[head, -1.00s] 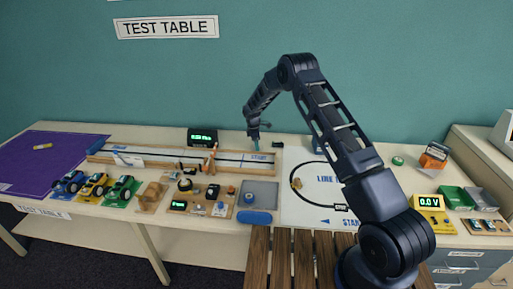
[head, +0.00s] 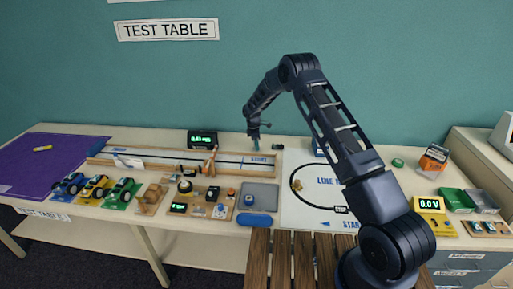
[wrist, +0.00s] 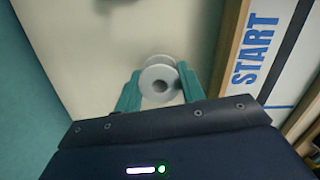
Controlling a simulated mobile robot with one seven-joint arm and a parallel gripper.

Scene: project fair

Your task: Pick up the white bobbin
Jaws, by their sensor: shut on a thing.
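The white bobbin (wrist: 159,97) is in the wrist view, held between the two teal fingers of my gripper (wrist: 157,90). Its round flange and centre hole face the camera. My gripper is shut on it, one finger on each side. In the head view my gripper (head: 256,146) points down at the back of the table, just beyond the right end of the wooden track. The bobbin is too small to make out there. I cannot tell whether it touches the table.
The wooden track (wrist: 229,50) with the START label lies close to the right of my gripper. A small dark object (head: 277,146) is right of it in the head view. A black display box (head: 202,139) stands to the left. The teal wall (head: 350,90) is close behind.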

